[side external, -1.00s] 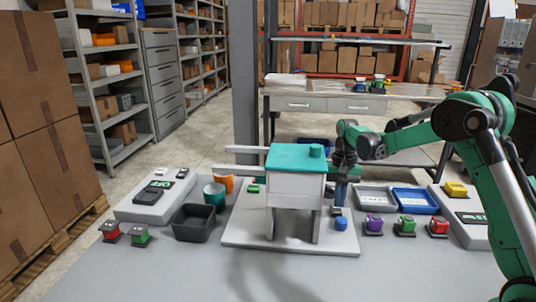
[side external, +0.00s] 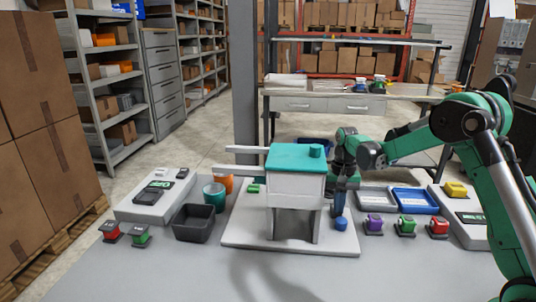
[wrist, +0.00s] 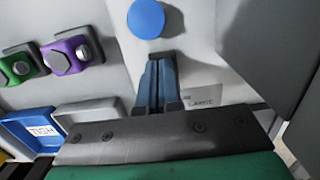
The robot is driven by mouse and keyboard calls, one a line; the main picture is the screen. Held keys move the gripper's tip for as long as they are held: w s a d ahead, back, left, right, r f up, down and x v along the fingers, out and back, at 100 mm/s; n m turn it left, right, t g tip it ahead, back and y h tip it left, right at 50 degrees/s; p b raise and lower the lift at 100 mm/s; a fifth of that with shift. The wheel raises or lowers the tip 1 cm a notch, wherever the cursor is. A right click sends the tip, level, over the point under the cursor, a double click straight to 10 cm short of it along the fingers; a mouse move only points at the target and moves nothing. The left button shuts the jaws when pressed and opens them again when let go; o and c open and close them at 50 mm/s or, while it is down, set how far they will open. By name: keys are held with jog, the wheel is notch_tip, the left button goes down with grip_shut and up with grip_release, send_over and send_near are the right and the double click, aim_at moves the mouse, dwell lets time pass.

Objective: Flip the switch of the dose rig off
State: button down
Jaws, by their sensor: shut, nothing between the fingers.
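The dose rig appears to be the white box with a teal lid (side external: 296,160), standing on legs on a pale base plate (side external: 258,238). A blue round knob (side external: 341,223) sits on the plate's right part, and it shows in the wrist view (wrist: 146,18). My gripper (side external: 338,212) points down just right of the box, low over the plate and behind the knob. Its blue fingers (wrist: 162,62) are together and empty, close to the knob in the wrist view. A printed label (wrist: 205,98) lies beside them. I cannot make out the switch; the fingers may hide it.
A grey tray (side external: 374,199) and a blue tray (side external: 428,208) lie to the right. Purple (side external: 374,223), green (side external: 405,226) and red (side external: 438,227) knobbed blocks stand in front of them. A dark bin (side external: 193,231) is left of the plate. The front tabletop is clear.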

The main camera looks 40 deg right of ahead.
jog(key=shift+w+d, duration=0.6)
jog(key=shift+r, duration=0.15)
notch_tip(320, 180, up, 14)
jog(key=w+d, duration=0.1)
jog(key=shift+w+d, duration=0.15)
jog(key=shift+d, duration=0.05)
jog(key=shift+s+a, duration=0.4)
jog(key=shift+a, duration=0.2)
jog(key=f, duration=0.4)
jog(key=s+a+f, duration=0.1)
jog(key=f, duration=0.9)
jog(key=shift+s+a, duration=0.2)
